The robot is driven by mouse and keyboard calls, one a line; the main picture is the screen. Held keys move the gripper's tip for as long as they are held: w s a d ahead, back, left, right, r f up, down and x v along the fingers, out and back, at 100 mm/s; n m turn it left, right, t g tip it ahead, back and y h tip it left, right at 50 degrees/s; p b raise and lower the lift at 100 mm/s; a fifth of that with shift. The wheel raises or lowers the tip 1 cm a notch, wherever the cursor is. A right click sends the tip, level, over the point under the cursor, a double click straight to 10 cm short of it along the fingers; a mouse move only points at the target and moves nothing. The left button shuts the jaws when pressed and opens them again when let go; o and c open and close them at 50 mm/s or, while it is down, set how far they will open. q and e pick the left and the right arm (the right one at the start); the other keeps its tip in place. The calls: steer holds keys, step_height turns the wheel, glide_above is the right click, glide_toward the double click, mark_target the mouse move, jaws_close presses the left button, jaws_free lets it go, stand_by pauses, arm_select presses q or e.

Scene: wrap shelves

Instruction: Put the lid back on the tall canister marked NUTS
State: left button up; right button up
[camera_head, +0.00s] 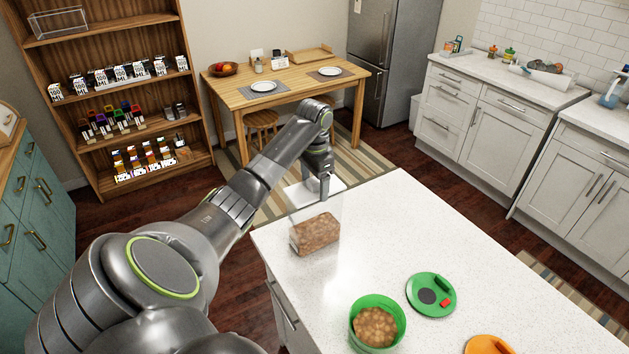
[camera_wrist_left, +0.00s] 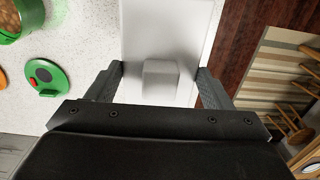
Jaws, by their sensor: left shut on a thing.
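A tall clear canister (camera_head: 315,235) with brown contents in its lower part stands at the counter's far left corner; I cannot read a marking on it. My left gripper (camera_head: 324,196) points down at a flat white lid (camera_head: 297,194) and is shut on its block-like knob. In the left wrist view the lid (camera_wrist_left: 167,28) lies flat below my left gripper (camera_wrist_left: 160,82), its knob between the fingers. The lid is at the canister's upper end; I cannot tell whether they touch. The wrist view shows no canister under the lid. My right gripper is not in view.
On the white counter (camera_head: 440,240) a green round tub (camera_head: 358,320) of brown pieces stands open near the front. A green lid (camera_head: 418,288) with a red tab and an orange lid (camera_head: 484,345) lie beside it. The counter's middle is clear.

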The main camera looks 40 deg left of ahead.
arm_select(q)
steer(key=o, duration=1.1)
